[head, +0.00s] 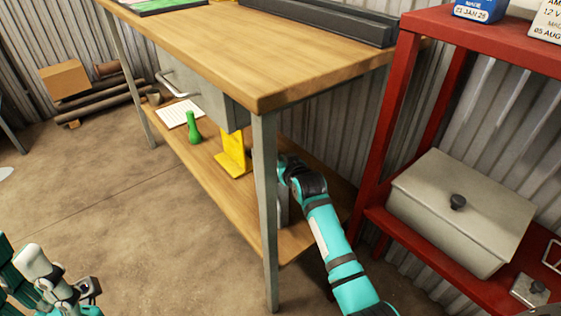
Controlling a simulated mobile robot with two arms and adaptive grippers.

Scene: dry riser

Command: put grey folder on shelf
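My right arm reaches in from the bottom to the lower wooden shelf (232,200) under the workbench. My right gripper (283,178) is at the shelf's near end, mostly hidden behind the bench's front leg and my own wrist. A narrow grey upright piece (283,208) shows between the leg and my arm, just below the wrist. It may be the grey folder, but I cannot tell, nor whether the gripper holds it. My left arm shows at the lower left over the floor; I make out no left fingers.
A yellow upright holder (233,150), a green bottle-like object (193,128) and a white sheet (179,114) are on the lower shelf. The bench's grey leg (266,205) stands close to my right arm. A red rack (388,130) with a grey lidded box (462,210) is at right.

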